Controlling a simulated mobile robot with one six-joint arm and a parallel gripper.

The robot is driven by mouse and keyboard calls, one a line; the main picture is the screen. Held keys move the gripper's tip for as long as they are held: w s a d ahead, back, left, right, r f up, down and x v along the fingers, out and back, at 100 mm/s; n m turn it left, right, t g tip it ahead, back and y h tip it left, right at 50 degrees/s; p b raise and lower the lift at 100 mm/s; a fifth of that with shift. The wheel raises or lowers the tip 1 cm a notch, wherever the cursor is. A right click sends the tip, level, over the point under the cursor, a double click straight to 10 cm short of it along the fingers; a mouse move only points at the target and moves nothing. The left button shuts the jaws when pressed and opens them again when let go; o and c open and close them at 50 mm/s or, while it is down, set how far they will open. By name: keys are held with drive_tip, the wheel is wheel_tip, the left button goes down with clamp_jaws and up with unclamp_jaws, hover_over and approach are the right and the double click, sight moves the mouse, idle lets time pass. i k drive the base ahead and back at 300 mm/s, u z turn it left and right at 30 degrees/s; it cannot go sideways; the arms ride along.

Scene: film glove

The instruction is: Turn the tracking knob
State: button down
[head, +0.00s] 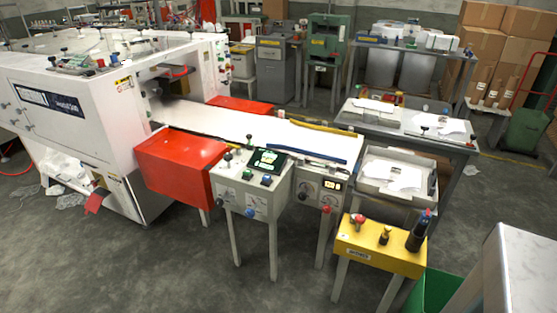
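A pale grey control console (232,196) stands at the front of the conveyor (235,127). On its front face are a dark knob (220,202) and a blue knob (250,212), each near a small label plate. Its sloped top carries a dark screen (268,160) and several small knobs and buttons. To its right, the conveyor's end panel (340,187) has a dark knob (303,197), a red knob (326,209) and a lit display (332,185). The labels are too small to read, so I cannot tell which knob is the tracking knob. My gripper is not in view.
A yellow stand (352,240) with a red button and dark handles is at the front right, near a green bin (432,292). A white tray (370,190) sits behind it. A red guard (178,165) is left of the console. The floor (180,270) in front is clear.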

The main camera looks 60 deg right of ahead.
sight(302, 196)
drive_tip(key=z, duration=4.55)
drive_tip(key=i, duration=0.1)
drive_tip(key=u, duration=3.1)
drive_tip(key=k, duration=0.95)
drive_tip(key=u, duration=0.15)
drive_tip(key=i, duration=0.95)
drive_tip(key=z, duration=0.05)
